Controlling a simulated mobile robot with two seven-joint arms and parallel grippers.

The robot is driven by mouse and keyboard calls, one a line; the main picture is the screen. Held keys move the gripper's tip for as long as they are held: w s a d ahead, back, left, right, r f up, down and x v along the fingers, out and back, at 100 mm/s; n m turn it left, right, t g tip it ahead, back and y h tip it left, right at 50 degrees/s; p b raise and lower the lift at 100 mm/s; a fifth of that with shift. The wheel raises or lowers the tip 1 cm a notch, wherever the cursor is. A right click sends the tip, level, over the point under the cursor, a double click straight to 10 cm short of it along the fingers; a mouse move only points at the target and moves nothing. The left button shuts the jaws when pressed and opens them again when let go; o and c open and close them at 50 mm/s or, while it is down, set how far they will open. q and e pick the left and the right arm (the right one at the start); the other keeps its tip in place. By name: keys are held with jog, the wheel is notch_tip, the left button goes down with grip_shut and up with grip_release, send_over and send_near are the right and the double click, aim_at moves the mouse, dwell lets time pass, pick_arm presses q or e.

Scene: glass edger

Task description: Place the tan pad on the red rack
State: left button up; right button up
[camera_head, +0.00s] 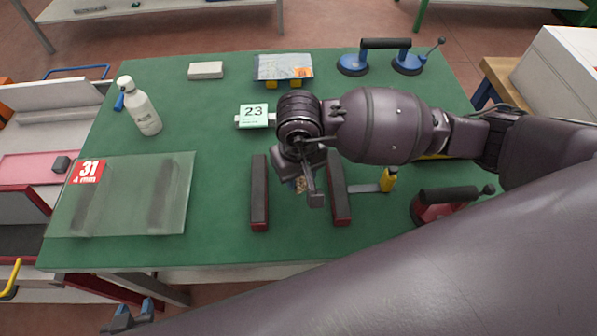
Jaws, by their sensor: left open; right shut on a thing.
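My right gripper (309,186) is over the middle of the green table, between two dark bars with red ends. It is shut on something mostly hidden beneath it. A small tan patch (299,185) shows there, which I take for the tan pad. The left dark bar (259,195) and the right dark bar (339,190) stand parallel and apart; they look like the red rack. A red surface (35,167) also shows on the white unit at left. My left gripper (135,314) appears at the bottom left, open and empty, below the table's front edge.
A glass sheet (125,205) labelled 31 lies at the table's left. A white bottle (143,108), a pale block (206,70), a 23 tag (253,115), a blue suction lifter (380,58) and a red one (443,205) stand around. Green table (215,160) is bare between glass and bars.

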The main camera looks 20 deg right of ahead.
jog(key=shift+f+b, duration=0.35)
jog(key=shift+f, duration=0.15)
jog(key=o, duration=0.9)
